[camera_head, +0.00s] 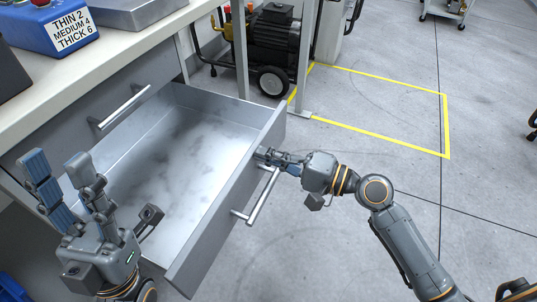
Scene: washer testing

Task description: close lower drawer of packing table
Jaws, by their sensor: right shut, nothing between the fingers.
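The lower drawer (185,138) of the packing table (120,70) is pulled far out, and its grey metal inside is empty. Its front panel (215,225) carries a bar handle (262,197). My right gripper (266,155) is shut, with its fingertips at the top part of the drawer front, just above the handle; whether they touch it is hard to tell. My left gripper (58,172) is open and empty, fingers pointing up, over the near left end of the drawer. It hides part of the drawer's near side.
The upper drawer with its bar handle (119,107) is shut. A blue labelled box (50,30) and a metal tray (135,12) stand on the tabletop. A wheeled machine (272,45) stands behind a table leg. The floor at right, with a yellow outline (445,125), is clear.

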